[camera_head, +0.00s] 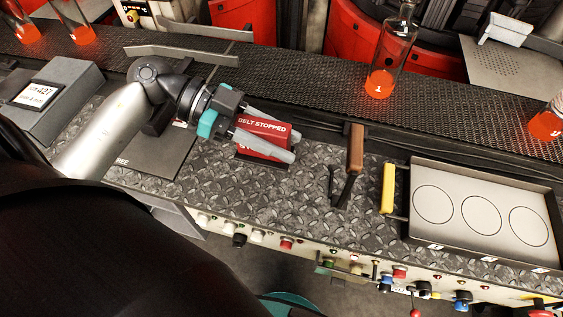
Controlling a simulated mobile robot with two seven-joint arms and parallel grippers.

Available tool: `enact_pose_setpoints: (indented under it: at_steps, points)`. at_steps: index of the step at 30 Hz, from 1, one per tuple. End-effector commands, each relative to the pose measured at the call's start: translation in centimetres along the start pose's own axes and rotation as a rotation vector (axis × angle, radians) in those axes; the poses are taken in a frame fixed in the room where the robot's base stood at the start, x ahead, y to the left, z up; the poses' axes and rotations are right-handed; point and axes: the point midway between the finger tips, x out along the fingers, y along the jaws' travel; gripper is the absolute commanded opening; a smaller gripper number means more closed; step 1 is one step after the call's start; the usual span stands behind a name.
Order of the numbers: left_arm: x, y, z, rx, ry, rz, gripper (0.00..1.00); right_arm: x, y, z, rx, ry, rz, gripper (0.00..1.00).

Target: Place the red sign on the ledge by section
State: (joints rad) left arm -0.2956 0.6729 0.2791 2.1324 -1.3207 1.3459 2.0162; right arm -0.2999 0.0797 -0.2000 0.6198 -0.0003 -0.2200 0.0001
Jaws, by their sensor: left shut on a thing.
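The red sign (264,127) reads "BELT STOPPED" in white letters. It shows near the middle of the camera_head view, over the diamond-plate ledge (300,200). My left gripper (270,143) is shut on the sign, with one grey finger along each side. More red with white lettering, partly hidden by the near finger, shows just below. Whether the sign touches the ledge, I cannot tell. Of my right gripper no fingers show; only a bit of teal shows at the bottom edge.
A brown-handled tool (355,150) and a tray (480,170) with three circles and a yellow handle (388,188) lie to the right. A grey box (60,100) with a label stands at left. Bottles with glowing red bottoms, one marked 1 (378,82), stand on the conveyor (300,75) behind.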

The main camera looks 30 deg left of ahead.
Motion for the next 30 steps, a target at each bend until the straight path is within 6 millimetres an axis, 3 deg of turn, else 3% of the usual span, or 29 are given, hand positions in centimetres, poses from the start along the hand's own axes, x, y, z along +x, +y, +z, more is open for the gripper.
enact_pose_setpoints:
  at_steps: [3,11,18,30]
  points:
    - [1.0,0.0,2.4,-0.001,0.003,0.000,0.00,1.0,0.0,0.1,0.000,0.000,0.000,0.00]
    - [1.7,0.0,4.1,0.001,0.001,-0.001,0.00,1.5,0.0,0.1,0.000,0.000,0.000,0.00]
    - [3.1,0.0,7.3,-0.001,0.002,0.000,0.00,2.7,-0.1,0.2,0.001,0.000,0.000,0.00]
    - [3.2,0.0,7.7,0.001,0.000,0.001,0.00,2.6,-0.1,0.2,0.001,0.000,0.000,0.00]
